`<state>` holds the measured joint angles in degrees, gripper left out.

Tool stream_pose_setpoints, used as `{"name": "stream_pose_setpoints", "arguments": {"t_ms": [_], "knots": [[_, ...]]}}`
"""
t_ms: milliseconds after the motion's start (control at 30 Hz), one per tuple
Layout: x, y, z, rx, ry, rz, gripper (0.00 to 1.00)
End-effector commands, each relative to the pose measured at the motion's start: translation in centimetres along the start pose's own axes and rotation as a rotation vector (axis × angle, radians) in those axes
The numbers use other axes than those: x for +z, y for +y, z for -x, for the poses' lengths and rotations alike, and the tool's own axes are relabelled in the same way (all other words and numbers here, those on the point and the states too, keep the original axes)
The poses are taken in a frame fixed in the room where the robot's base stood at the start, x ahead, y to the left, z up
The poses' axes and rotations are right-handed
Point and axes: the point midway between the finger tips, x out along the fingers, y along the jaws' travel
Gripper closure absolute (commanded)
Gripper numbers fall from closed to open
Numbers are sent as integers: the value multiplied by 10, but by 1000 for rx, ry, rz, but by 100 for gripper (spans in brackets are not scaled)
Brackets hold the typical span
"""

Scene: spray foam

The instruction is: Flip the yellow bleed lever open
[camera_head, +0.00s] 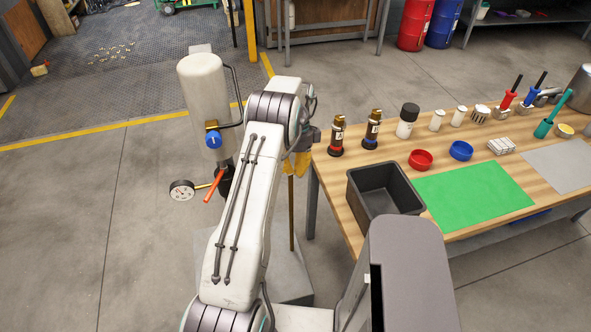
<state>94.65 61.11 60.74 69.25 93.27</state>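A white upright tank (204,88) stands left of my arm. It carries a blue valve knob (213,139), an orange-red handle (214,186) tilted at its lower end, and a round dial gauge (182,190). A yellow part (298,164) shows just right of my arm's bend, above a thin brass-coloured post; I cannot tell whether it is the bleed lever. My gripper (306,139) shows only as a small dark portion at the far side of the bend, close to the yellow part. My arm hides most of it, so its fingers and any contact are unclear.
A wooden workbench (345,205) on the right bears a black bin (383,190), a green mat (474,195), bottles, lids and tools. Its left edge is close to my gripper. Red and blue drums (414,24) stand at the back.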

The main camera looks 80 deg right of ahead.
Motion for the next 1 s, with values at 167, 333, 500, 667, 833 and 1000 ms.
{"name": "stream_pose_setpoints", "arguments": {"t_ms": [167,333,500,667,833,1000], "knots": [[0,1,-4,5,0,-1,100],[0,1,-5,7,0,-1,100],[0,1,-6,10,0,0,100],[0,2,-7,12,1,3,100],[1,2,-8,12,1,7,100],[3,2,-8,12,2,14,100]]}}
